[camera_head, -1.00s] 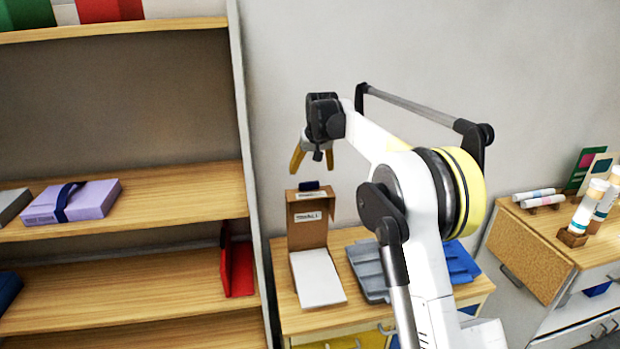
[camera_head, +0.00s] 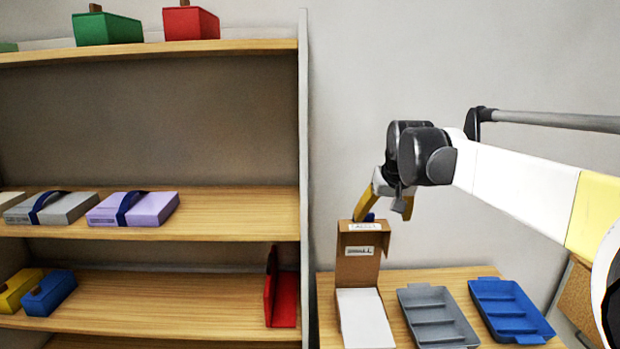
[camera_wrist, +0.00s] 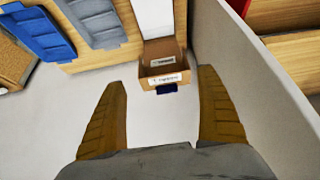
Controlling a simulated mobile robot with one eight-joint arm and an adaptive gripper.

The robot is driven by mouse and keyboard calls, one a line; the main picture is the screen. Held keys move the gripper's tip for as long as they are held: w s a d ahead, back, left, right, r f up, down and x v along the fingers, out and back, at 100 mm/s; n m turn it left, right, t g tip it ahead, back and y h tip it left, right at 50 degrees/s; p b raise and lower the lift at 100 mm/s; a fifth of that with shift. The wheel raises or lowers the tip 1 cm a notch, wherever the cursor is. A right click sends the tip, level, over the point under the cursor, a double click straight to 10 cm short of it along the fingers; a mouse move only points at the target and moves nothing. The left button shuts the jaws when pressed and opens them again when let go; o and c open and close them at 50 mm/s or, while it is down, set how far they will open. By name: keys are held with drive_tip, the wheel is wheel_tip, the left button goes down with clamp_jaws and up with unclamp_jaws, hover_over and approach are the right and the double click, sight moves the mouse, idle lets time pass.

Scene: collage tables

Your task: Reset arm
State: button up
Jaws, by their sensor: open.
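My gripper (camera_head: 384,206) hangs from my arm above the back of the small table, beside the shelf unit. Its two yellow-brown fingers are apart, with nothing held between them. In the wrist view my gripper (camera_wrist: 163,110) shows both fingers spread, with a cardboard box (camera_wrist: 160,72) in sight beyond the fingertips. The same cardboard box (camera_head: 358,262) stands on the table with a label on its front, just below the fingers. A dark blue piece (camera_wrist: 166,89) shows at its rim.
A white pad (camera_head: 364,318) lies before the box. A grey tray (camera_head: 437,316) and a blue tray (camera_head: 510,310) lie to its right on the table (camera_head: 328,290). The shelf unit (camera_head: 304,180) at left holds a lilac case (camera_head: 140,208), a grey case (camera_head: 55,208) and a red bookend (camera_head: 280,290).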

drive_tip(key=s+f+b, duration=0.3)
drive_tip(key=s+f, duration=0.5)
drive_tip(key=s, duration=0.3)
drive_tip(key=s+f+b, duration=0.4)
drive_tip(key=s+f, duration=0.4)
drive_tip(key=s, duration=0.3)
drive_tip(key=s+f+t+b, duration=0.1)
drive_tip(key=s+f+b, duration=0.3)
drive_tip(key=s+f, duration=0.4)
drive_tip(key=s, duration=0.3)
drive_tip(key=shift+s+f, duration=0.25)
drive_tip(key=shift+s, duration=0.1)
